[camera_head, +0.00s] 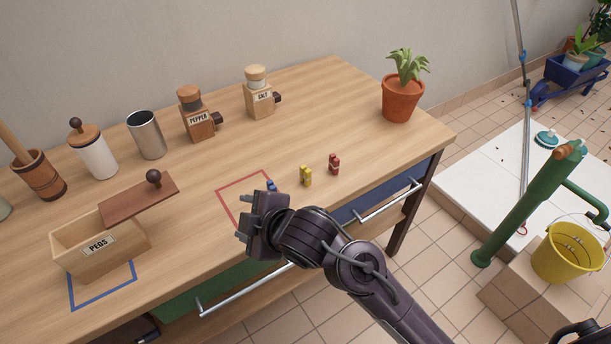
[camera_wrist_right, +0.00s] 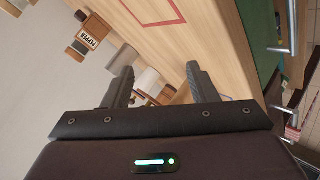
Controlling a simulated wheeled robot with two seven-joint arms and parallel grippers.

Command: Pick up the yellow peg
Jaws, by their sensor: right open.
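The yellow peg (camera_head: 305,176) stands on the wooden table, between a red peg (camera_head: 334,164) to its right and a blue peg (camera_head: 271,186) to its left. The blue peg is partly hidden behind my right gripper. My right gripper (camera_head: 243,217) is open, with its fingers pointing left, over the table's front part. It is left of and nearer than the yellow peg, apart from it. In the right wrist view the open fingers (camera_wrist_right: 160,69) have nothing between them, and no yellow peg shows there. My left gripper is not in view.
A red outlined square (camera_head: 232,187) lies by the gripper. The open PEGS box (camera_head: 75,257) with its tilted lid (camera_head: 125,201) stands at left. Mills, a steel cup (camera_head: 146,135) and a potted plant (camera_head: 402,98) line the back. The table right of the pegs is clear.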

